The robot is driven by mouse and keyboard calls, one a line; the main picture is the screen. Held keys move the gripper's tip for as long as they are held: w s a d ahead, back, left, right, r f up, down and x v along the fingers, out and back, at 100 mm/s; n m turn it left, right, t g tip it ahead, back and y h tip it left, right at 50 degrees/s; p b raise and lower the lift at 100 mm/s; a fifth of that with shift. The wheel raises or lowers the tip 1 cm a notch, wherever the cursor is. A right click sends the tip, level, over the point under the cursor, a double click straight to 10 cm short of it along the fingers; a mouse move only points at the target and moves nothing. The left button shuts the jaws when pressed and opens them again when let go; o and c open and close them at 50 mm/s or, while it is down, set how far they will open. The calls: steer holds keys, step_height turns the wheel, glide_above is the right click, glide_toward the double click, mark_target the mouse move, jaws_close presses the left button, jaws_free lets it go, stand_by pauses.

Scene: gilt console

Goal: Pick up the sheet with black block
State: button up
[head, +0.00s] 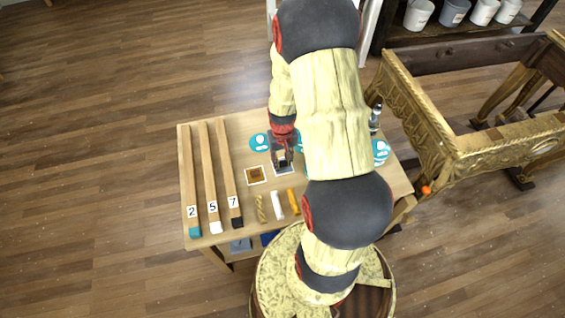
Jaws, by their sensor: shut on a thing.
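A small sheet with a dark printed block (285,171) is at the middle of the wooden table, partly covered by my gripper (282,155). My gripper points down and is shut on this sheet. The view is too small to show the fingertips clearly or whether the sheet is clear of the tabletop. Another small sheet with a brown square (256,175) lies flat just to the left of my gripper.
Long wooden bars (206,165) marked 2, 5 and 7 lie on the table's left. Short gold (261,208), white (277,205) and orange (293,201) pieces lie near its front. Round teal cards (260,142) lie behind. A gilt console (430,120) stands at right. My arm hides the table's right-middle.

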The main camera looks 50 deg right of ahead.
steer(key=s+a+r+p, duration=0.2)
steer(key=s+r+p, duration=0.3)
steer(key=s+r, duration=0.5)
steer(key=shift+s, duration=1.95)
steer(key=shift+a, duration=0.1)
steer(key=shift+o, duration=1.3)
steer(key=c, duration=0.5)
steer(key=shift+w, duration=0.1)
